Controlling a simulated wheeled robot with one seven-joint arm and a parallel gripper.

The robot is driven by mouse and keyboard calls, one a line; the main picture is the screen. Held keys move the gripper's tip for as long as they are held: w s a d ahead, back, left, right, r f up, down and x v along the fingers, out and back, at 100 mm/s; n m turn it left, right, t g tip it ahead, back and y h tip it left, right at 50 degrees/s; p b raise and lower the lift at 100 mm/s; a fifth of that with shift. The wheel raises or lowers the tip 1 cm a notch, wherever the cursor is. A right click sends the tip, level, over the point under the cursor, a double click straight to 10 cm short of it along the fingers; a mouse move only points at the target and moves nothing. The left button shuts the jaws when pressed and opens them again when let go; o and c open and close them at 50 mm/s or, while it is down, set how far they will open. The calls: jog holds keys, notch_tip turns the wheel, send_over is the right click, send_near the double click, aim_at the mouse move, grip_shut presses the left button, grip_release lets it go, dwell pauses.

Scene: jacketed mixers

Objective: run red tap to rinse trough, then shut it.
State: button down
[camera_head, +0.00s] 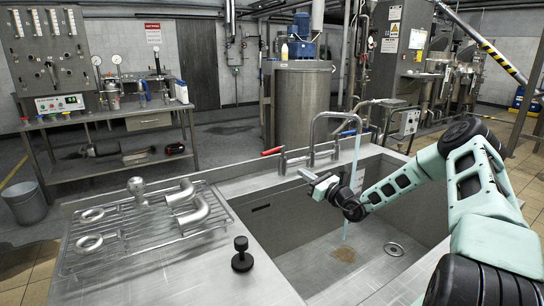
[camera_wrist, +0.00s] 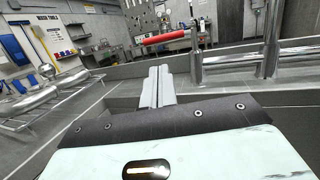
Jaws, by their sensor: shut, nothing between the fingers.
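The red tap handle (camera_head: 272,151) sticks out to the left from the valve at the back rim of the steel trough (camera_head: 300,262). It also shows in the wrist view (camera_wrist: 165,38), beyond my fingertips and apart from them. A thin stream of water (camera_head: 346,215) falls from the curved spout (camera_head: 330,116) into the trough. It lands near a brown stain (camera_head: 344,254) on the trough floor, left of the round drain (camera_head: 393,249). My gripper (camera_head: 312,180) is shut and empty over the trough, in front of the tap; its closed fingers also show in the wrist view (camera_wrist: 157,85).
A blue tap handle (camera_head: 347,133) sits right of the red one. A wire rack (camera_head: 130,235) with steel pipe fittings stands on the left drainboard. A black knob-topped piece (camera_head: 242,255) stands on the counter near the trough's left edge.

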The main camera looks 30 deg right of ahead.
jog(key=p+x, duration=0.2)
jog(key=x, duration=1.2)
jog(key=shift+s, duration=0.1)
jog(key=shift+w+a+r, duration=0.1)
jog(key=shift+w+a, duration=0.6)
jog(key=shift+w, duration=0.3)
